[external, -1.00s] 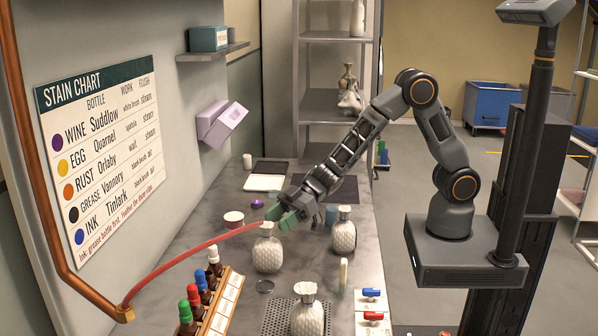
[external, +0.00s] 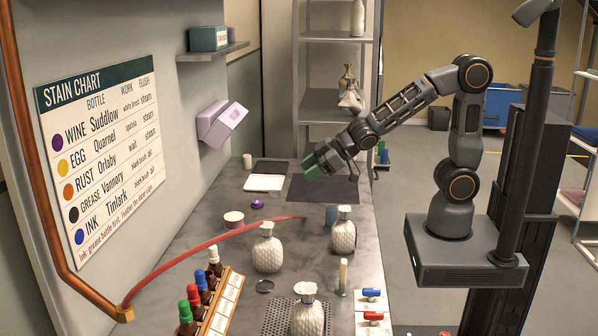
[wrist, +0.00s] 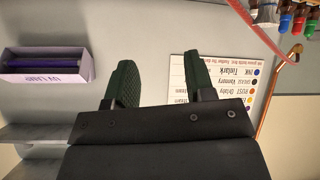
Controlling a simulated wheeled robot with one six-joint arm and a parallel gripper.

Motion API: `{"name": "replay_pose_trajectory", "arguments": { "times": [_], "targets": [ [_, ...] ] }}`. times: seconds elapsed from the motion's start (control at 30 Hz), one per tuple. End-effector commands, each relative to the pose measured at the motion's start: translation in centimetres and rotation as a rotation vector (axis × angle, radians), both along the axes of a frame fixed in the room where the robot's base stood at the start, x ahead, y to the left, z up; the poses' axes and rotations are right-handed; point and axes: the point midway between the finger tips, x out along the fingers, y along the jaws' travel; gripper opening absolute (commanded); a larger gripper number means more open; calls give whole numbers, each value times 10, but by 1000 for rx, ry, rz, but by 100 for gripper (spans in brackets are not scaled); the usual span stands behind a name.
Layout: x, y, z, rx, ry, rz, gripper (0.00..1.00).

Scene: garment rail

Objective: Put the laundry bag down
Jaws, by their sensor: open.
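I cannot tell which one the task means. My gripper (external: 312,170) is raised over the back part of the counter, beyond and above these bags, touching none of them. In the wrist view its two green-padded fingers (wrist: 160,78) stand apart with nothing between them. No bag shows in the wrist view.
A red hose (external: 215,242) arches over the counter near the middle-left bag. A dark mat (external: 325,188) and white tray (external: 264,183) lie at the back. Capped bottles (external: 205,285) stand front left. The purple UV lamp box (wrist: 45,62) and stain chart (wrist: 222,75) are on the wall.

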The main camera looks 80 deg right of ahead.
Motion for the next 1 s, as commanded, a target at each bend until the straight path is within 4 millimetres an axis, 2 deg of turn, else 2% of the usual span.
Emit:
{"name": "replay_pose_trajectory", "arguments": {
  "times": [0.03,0.1,0.17,0.3,0.43,0.6,1.0],
  "targets": [
    [-19,-16,8,-13,48,-80,49],
    [-50,-33,11,-18,146,-172,49],
    [-77,-41,11,-9,232,-228,49],
    [-131,-43,10,42,411,-284,49],
    [-166,-36,9,84,524,-285,49],
    [-185,-31,8,112,589,-274,49],
    [-186,-31,8,114,595,-273,49]
  ]
}}
